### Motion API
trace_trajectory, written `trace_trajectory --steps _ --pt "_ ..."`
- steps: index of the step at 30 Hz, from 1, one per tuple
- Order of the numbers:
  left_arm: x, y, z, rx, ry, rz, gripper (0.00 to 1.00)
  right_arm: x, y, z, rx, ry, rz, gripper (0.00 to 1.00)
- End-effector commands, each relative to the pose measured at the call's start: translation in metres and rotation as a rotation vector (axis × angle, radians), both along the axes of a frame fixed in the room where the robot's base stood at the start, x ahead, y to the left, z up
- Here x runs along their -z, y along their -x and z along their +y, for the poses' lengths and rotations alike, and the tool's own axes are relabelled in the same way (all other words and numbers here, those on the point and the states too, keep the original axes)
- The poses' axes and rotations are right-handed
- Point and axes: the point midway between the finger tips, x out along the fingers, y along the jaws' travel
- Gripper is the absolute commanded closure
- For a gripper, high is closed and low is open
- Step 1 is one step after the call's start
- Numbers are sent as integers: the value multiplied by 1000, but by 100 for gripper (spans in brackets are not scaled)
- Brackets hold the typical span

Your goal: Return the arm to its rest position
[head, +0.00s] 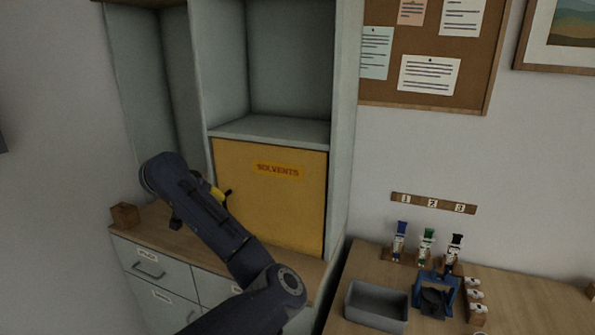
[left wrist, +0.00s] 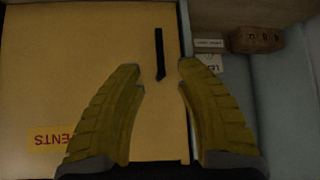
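My left arm (head: 205,215) reaches up from the bottom of the head view to the yellow cabinet door (head: 275,215) marked SOLVENTS, which looks closed. My left gripper (head: 222,193) is at the door's left edge, mostly hidden by its own wrist. In the left wrist view, its two yellow fingers (left wrist: 161,76) are apart with nothing between the tips. The black door handle (left wrist: 159,50) lies beyond the tips, roughly in line with the gap; I cannot tell how far off it is. My right gripper is in neither view.
A wooden block (head: 124,214) sits on the counter left of my arm, above drawers (head: 150,268). At right, a wooden bench holds a grey bin (head: 376,305), a blue stand (head: 433,295) and several small figures (head: 426,245). The shelf (head: 270,130) above the door is empty.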

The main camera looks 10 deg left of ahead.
Motion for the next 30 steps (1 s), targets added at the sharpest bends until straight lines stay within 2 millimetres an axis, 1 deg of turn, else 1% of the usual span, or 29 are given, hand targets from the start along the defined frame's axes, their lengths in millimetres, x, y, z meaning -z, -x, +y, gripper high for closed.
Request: trace_trajectory --steps 5,9,12,16,22,26,30 --pt "35 20 16 -53 -65 50 65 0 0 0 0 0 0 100" --pt "72 46 31 -106 -154 102 65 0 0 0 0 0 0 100" --pt "95 64 39 -135 -223 134 65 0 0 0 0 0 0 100" --pt "123 89 45 -157 -313 172 65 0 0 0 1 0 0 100" --pt "162 128 45 -156 -450 216 65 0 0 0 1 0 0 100" --pt "186 153 38 -134 -534 238 65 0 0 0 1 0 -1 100" --pt "210 181 26 -95 -614 257 65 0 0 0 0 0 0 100"
